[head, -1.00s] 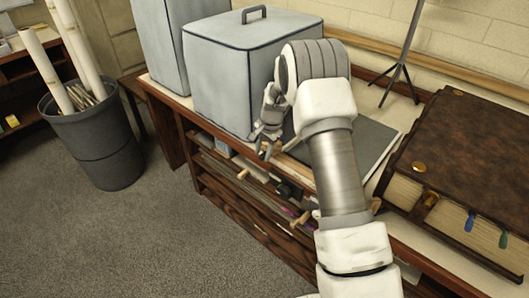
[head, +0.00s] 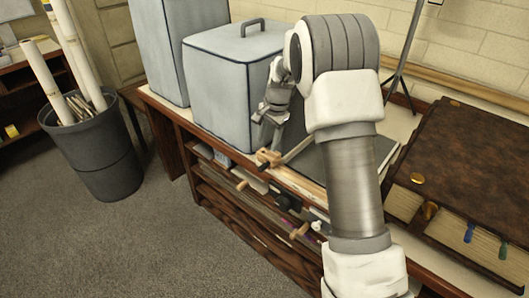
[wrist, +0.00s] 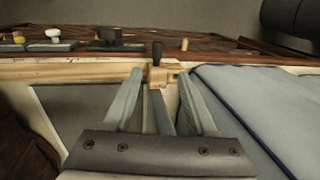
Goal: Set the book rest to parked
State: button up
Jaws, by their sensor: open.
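A small wooden block (head: 268,158) sits at the front edge of the worktop, with a grey bar (head: 297,151) running back from it. I cannot tell for sure that this is the book rest or part of it. In the wrist view the block (wrist: 158,76) has a dark upright knob (wrist: 157,53), and the bar (wrist: 158,112) runs toward me between the fingers. My gripper (head: 262,122) is open just above and behind the block. In the wrist view my gripper's (wrist: 160,73) fingertips are on either side of the block; contact is unclear.
A grey-blue covered box (head: 222,85) stands close by; its cover fills the right of the wrist view. A dark flat board (head: 345,158) lies on the worktop, partly behind my arm. A large brown book (head: 470,150) is at right.

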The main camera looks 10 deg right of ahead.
jog(key=shift+s+d+r, duration=0.1)
jog(key=shift+s+r, duration=0.05)
jog(key=shift+r, duration=0.75)
jog(key=shift+s+d+r, duration=0.1)
jog(key=shift+r, duration=0.85)
jog(key=shift+s+d+r, duration=0.1)
jog(key=shift+s+r, duration=0.05)
jog(key=shift+r, duration=0.75)
jog(key=s+r+n+t, duration=0.2)
jog(key=s+r+n, duration=0.3)
jog(key=s+r, duration=1.05)
jog(key=s+f+n+t+h, duration=0.1)
jog(key=s+n, duration=0.4)
jog(key=s, duration=1.4)
jog(key=shift+s+a+f+t, duration=0.3)
jog(key=shift+s+f+t, duration=0.1)
jog(key=shift+f, duration=0.1)
